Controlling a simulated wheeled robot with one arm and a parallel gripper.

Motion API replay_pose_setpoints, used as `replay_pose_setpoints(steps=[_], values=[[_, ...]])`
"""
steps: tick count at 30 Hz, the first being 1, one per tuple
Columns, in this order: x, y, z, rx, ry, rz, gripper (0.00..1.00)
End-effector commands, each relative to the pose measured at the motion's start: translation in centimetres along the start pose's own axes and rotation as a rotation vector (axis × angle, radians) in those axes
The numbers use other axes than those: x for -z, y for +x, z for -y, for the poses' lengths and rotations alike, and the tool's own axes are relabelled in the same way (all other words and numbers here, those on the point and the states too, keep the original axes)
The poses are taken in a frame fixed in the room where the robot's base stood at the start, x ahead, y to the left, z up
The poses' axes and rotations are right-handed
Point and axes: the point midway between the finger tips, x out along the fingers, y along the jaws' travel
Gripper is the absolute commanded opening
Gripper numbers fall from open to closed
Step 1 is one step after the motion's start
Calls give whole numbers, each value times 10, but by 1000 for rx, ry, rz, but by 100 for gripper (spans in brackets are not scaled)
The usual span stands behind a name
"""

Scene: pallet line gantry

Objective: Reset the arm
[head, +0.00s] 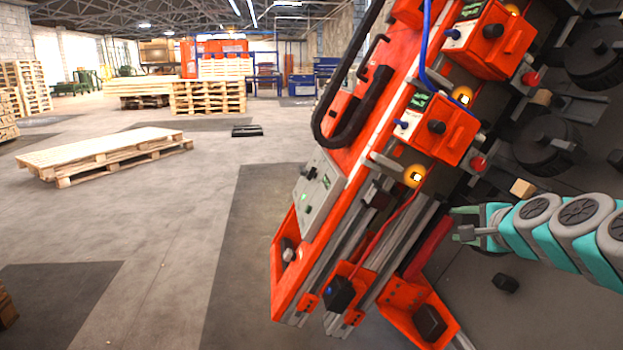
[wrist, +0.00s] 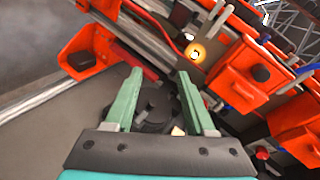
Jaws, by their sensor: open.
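My gripper (head: 467,222) is at the right in the head view, at the end of my teal and grey arm, in front of or beside the orange gantry machine (head: 285,295). In the wrist view its two green fingers (wrist: 158,95) are spread apart with nothing between them. Orange machine parts and a glowing round lamp (wrist: 196,52) lie beyond the fingers. In the head view I cannot tell whether the fingers touch the machine.
Orange control boxes (head: 448,130) and dark round wheels (head: 545,143) crowd the right side. A low wooden pallet (head: 100,152) lies on the floor at left, with stacked pallets (head: 208,97) farther back. The grey floor (head: 150,240) between is clear.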

Motion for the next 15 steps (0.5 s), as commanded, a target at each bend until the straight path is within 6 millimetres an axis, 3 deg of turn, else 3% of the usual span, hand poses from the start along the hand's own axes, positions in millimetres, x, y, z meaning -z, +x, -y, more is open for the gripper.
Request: replay_pose_setpoints(steps=[1, 3, 8, 9, 12, 15], values=[[-33, 1, -13, -51, -90, 53, 55], [-75, 0, -40, -138, -221, 133, 55], [-154, -24, -112, -338, -539, 316, 55], [-170, -34, -134, -394, -619, 366, 55], [-198, -66, -188, -533, -818, 489, 55], [-211, -107, -242, -680, -1003, 617, 55]])
